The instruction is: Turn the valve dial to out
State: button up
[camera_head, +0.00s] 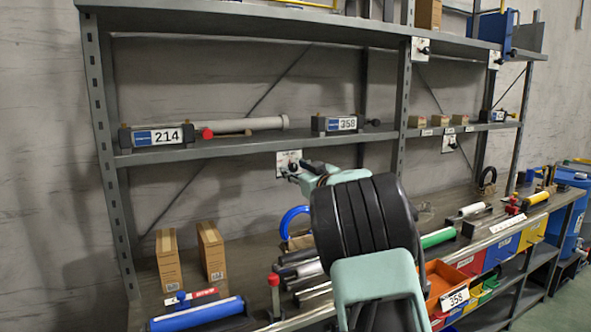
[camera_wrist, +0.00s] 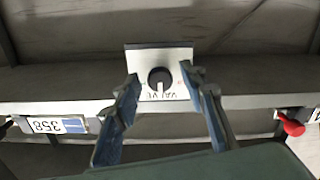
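The valve dial (camera_wrist: 160,78) is a dark round knob with a pale pointer mark on a white plate (camera_wrist: 178,55) fixed at the shelf edge. The wrist view is upside down; the pointer mark runs toward the word VALVE. Small red marks beside the dial are too small to read. My gripper (camera_wrist: 161,83) is open, one blue-grey finger on each side of the dial, with gaps between. I cannot tell how far the tips are from the plate. In the head view the plate (camera_head: 286,158) is partly hidden by my gripper (camera_head: 297,172).
Similar plates with dark knobs sit on the rack (camera_head: 420,44), (camera_head: 449,142). A box labelled 358 (camera_head: 340,124) and one labelled 214 (camera_head: 158,136) stand on the middle shelf. Bins, cylinders and cardboard boxes (camera_head: 168,262) crowd the bench below. My arm covers the middle.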

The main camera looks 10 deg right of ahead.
grip_shut()
jog(key=shift+n, duration=0.3)
jog(key=n+b, duration=0.2)
jog(key=n, duration=0.2)
jog(key=shift+f+n+b, duration=0.1)
jog(key=shift+n+b, duration=0.2)
jog(key=shift+b, duration=0.05)
jog(key=n+b, duration=0.1)
jog(key=n, duration=0.2)
jog(key=shift+n+b, duration=0.3)
jog(key=shift+b, duration=0.1)
jog(key=shift+n+b, duration=0.7)
jog(key=shift+n, duration=0.8)
